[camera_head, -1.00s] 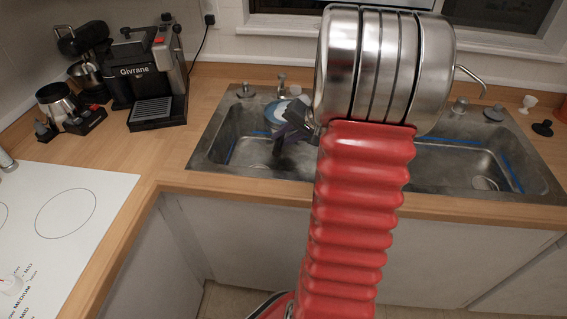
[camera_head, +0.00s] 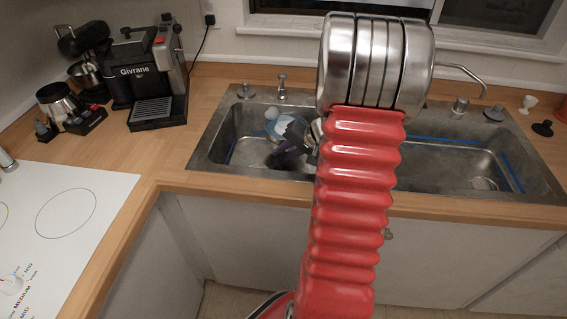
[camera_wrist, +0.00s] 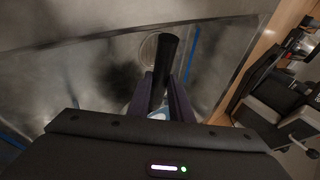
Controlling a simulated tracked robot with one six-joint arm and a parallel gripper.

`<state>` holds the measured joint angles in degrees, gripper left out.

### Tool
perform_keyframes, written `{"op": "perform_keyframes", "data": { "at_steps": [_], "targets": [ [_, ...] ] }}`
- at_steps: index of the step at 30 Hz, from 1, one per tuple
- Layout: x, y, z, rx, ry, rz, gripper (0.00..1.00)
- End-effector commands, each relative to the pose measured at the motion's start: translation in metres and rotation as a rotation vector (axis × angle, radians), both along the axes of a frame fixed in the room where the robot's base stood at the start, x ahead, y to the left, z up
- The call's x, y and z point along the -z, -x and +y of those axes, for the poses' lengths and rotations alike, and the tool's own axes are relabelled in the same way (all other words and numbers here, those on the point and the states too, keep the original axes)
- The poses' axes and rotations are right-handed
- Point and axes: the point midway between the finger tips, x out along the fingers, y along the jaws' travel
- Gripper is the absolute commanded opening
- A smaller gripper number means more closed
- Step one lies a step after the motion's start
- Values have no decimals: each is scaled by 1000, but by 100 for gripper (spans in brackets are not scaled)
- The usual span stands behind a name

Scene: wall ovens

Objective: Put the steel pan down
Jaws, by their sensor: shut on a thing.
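My gripper (camera_head: 281,156) is low inside the left sink basin (camera_head: 240,145). In the wrist view its two dark fingers (camera_wrist: 164,78) are shut on a black handle, the steel pan's handle (camera_wrist: 167,52), which points away over the steel basin floor. The pan's body is not clearly visible; my gripper and arm block that area, so I cannot tell whether it touches the basin floor. A round drain (camera_wrist: 148,48) shows behind the handle.
A white and blue dish (camera_head: 291,127) lies in the left basin close behind my gripper. The right basin (camera_head: 440,170) looks empty. A coffee machine (camera_head: 145,80) stands on the counter to the left, beside a white hob (camera_head: 90,185).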

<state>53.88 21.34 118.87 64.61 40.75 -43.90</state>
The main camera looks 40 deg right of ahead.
Motion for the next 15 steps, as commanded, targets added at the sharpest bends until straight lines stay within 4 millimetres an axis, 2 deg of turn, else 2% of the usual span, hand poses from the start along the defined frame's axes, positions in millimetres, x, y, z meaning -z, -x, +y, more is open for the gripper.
{"op": "perform_keyframes", "data": {
  "at_steps": [9, 15],
  "targets": [
    [34, 0, 0, 1, -2, -1, 0],
    [40, -1, 0, 0, 2, -2, 0]
  ]
}}
